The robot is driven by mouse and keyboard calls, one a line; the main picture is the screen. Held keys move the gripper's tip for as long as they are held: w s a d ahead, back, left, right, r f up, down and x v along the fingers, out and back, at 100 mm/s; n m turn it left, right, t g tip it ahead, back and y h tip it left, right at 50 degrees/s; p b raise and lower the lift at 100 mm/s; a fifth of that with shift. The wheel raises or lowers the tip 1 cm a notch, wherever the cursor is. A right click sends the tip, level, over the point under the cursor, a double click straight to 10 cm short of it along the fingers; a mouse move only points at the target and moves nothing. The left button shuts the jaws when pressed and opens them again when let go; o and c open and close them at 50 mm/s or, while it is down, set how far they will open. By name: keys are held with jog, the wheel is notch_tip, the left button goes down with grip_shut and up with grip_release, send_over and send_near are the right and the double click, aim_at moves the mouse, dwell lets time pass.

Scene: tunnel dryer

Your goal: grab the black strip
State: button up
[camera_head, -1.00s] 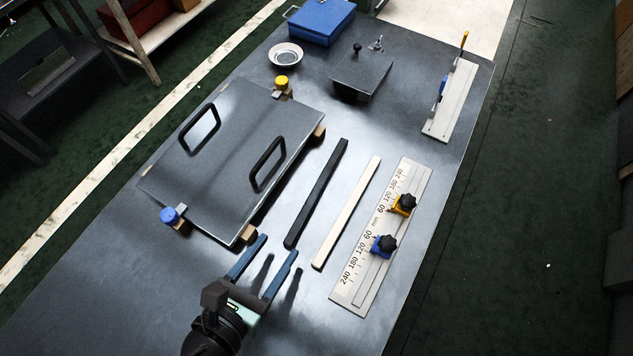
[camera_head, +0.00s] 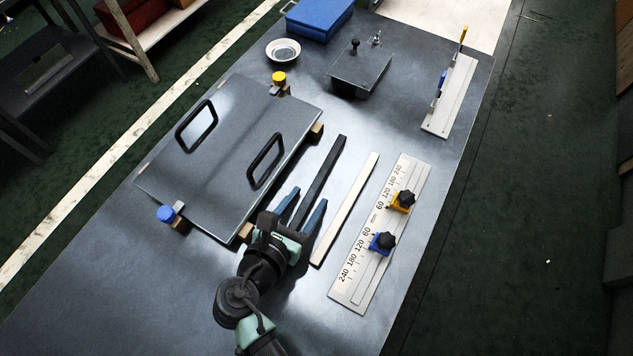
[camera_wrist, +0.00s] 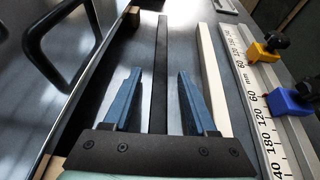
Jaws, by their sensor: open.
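The black strip (camera_head: 322,172) lies lengthwise on the grey table, between the large grey panel and a pale strip. In the wrist view the black strip (camera_wrist: 161,75) runs between my two blue fingers, with a gap on each side. My gripper (camera_head: 305,199) is open and sits over the near part of the strip; it also shows in the wrist view (camera_wrist: 158,80). The near end of the strip is hidden by my gripper's body. I cannot tell how high the fingertips are above the table.
The grey panel (camera_head: 225,150) with two black handles is close on the left. The pale strip (camera_head: 345,208) lies close on the right. Beyond it is a ruler plate (camera_head: 352,285) with yellow and blue clamps. A small plate with knobs (camera_head: 360,72) stands farther back.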

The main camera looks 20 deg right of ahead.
grip_shut()
dwell(0.5)
